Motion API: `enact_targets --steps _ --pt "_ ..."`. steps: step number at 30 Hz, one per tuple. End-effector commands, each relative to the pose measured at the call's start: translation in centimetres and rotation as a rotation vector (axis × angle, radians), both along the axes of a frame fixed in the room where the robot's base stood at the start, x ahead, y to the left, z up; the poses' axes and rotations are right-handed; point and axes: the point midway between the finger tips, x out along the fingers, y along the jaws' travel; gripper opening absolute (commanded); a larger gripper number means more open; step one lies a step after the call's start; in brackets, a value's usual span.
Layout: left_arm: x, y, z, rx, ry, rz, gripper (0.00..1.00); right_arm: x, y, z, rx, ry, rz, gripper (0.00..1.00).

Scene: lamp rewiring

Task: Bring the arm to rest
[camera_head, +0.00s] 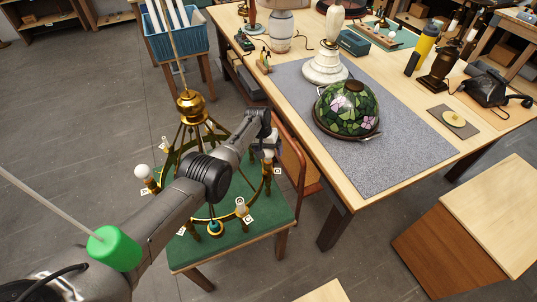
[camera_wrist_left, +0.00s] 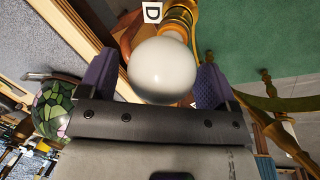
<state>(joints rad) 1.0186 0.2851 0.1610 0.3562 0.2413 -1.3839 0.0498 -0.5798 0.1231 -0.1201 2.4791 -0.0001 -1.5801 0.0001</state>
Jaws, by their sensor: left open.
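My left gripper (camera_head: 266,142) is at the right side of a brass chandelier (camera_head: 195,115) that stands on a green-topped stool (camera_head: 262,222). In the left wrist view the gripper (camera_wrist_left: 155,66) is open. Its two purple finger pads stand on either side of a round white bulb (camera_wrist_left: 163,72), which sits in an amber and brass socket (camera_wrist_left: 178,22) tagged D. I cannot tell whether either pad touches the bulb. My right gripper is not in view.
The wooden workbench (camera_head: 405,195) is close on the right, with a grey mat (camera_head: 290,85), a stained-glass shade (camera_head: 348,108) and a white lamp base (camera_head: 325,65). A blue bin (camera_head: 175,45) stands behind. The chandelier's arms and rod surround my arm.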

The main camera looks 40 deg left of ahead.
Motion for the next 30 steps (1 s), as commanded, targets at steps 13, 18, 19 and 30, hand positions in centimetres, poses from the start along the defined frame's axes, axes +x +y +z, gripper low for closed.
enact_targets --steps 13,18,19,30 --pt "0.0 0.0 0.1 0.001 0.0 -0.028 0.7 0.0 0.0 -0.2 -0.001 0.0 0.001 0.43" --pt "0.0 0.0 0.0 0.001 0.0 -0.027 0.54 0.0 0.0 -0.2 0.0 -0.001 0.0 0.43" --pt "0.0 0.0 0.0 0.001 0.0 -0.027 0.51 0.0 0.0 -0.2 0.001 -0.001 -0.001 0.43" --pt "-0.2 0.1 0.7 0.001 0.001 0.085 0.32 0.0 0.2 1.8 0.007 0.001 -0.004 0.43"
